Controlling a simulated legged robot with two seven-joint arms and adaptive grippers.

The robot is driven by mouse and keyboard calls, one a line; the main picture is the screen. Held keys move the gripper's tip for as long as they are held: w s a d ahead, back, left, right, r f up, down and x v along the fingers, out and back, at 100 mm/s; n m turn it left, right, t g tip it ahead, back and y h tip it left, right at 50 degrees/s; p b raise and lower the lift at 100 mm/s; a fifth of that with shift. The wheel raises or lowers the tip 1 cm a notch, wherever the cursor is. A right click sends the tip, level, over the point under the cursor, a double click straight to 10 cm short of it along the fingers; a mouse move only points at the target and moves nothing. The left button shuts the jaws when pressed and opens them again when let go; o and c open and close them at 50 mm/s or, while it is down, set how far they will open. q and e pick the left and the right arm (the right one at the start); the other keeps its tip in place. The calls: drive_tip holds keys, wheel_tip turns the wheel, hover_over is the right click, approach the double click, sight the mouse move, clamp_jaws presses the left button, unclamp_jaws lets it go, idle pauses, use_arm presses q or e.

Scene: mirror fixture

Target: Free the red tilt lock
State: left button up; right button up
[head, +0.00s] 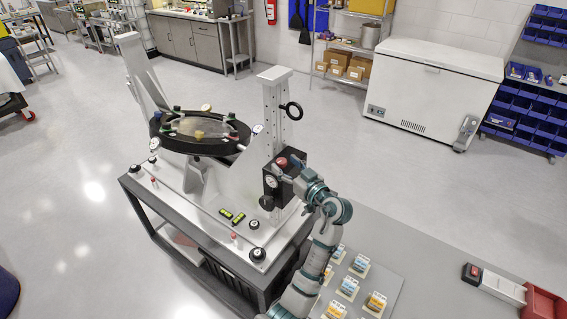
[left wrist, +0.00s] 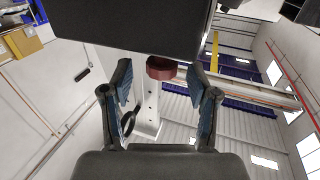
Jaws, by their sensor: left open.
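The red tilt lock appears as a red knob (head: 282,162) on top of a black box (head: 271,187) on the fixture's right post. In the left wrist view the red knob (left wrist: 161,68) sits below the dark box edge (left wrist: 140,25), between and beyond my fingers. My left gripper (head: 290,173) is at the right side of the box, close to the knob. In the left wrist view its two fingers (left wrist: 164,92) are spread apart with nothing held between them. I cannot tell whether a finger touches the knob. My right gripper is out of view.
A round mirror fixture (head: 200,149) with a black rim stands left of the post. A black ring handle (head: 291,111) is higher on the post.

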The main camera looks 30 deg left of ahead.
use_arm(q)
drive_tip(key=v, duration=1)
drive_tip(key=shift+w, duration=0.2)
drive_tip(key=shift+f, duration=0.1)
